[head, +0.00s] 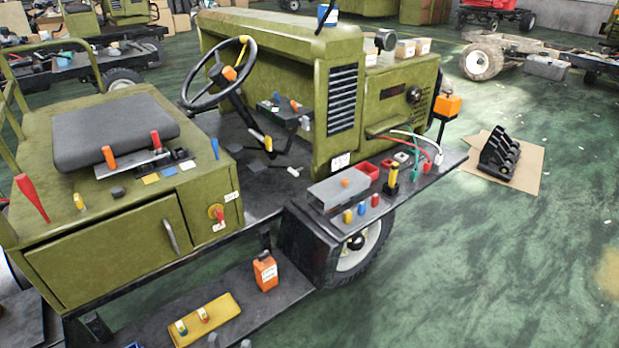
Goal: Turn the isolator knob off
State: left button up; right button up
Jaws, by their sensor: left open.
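The isolator knob (219,214) is a small red handle on a yellow plate. It sits on the right end of the olive seat box's front face, beside small white labels. It is small here, and I cannot read its marked positions. My left gripper (88,330) is dark and low in the bottom left corner, partly cut off by the picture edge. It is open and apart from the knob, below and to the left of it. Nothing shows between its jaws. My right gripper is not in view.
A metal door handle (170,236) sticks out left of the knob. A grey box (340,192) stands on the ledge to the right. The space directly before the knob looks clear.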

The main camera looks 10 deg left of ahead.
aim_at(218, 211)
jog(key=i+j+u, duration=0.1)
jog(key=j, duration=0.35)
jog(key=i+j+u, duration=0.1)
jog(key=i+j, duration=0.25)
jog(key=i+j+u, duration=0.1)
jog(key=i+j, duration=0.15)
jog(key=j, duration=0.25)
